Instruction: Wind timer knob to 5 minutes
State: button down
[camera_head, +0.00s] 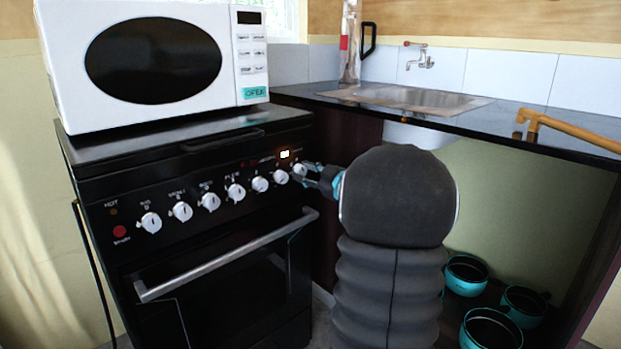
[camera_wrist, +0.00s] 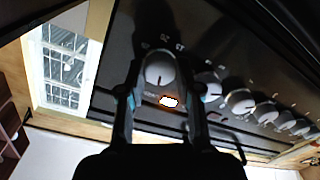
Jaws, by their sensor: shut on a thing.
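The black stove's front panel (camera_head: 130,208) carries a row of white knobs.
A white microwave (camera_head: 155,55) stands on the stove top. The oven handle (camera_head: 225,258) juts out below the knobs. A counter with a sink (camera_head: 405,98) is at the right, with several teal pots (camera_head: 466,272) beneath it. Other knobs (camera_head: 260,184) are close beside my gripper.

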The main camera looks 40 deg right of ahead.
jog(key=n+b, duration=0.3)
jog(key=n, duration=0.1)
jog(key=shift+s, duration=0.1)
jog(key=shift+n+b, duration=0.55)
jog(key=shift+n, duration=0.35)
jog(key=c, duration=0.8)
grip_release()
jog(key=shift+a, duration=0.1)
jog(key=s, duration=0.4)
jog(key=s+d, duration=0.1)
jog(key=s, duration=0.7)
jog(key=shift+d+r, duration=0.15)
jog(key=shift+r, duration=0.1)
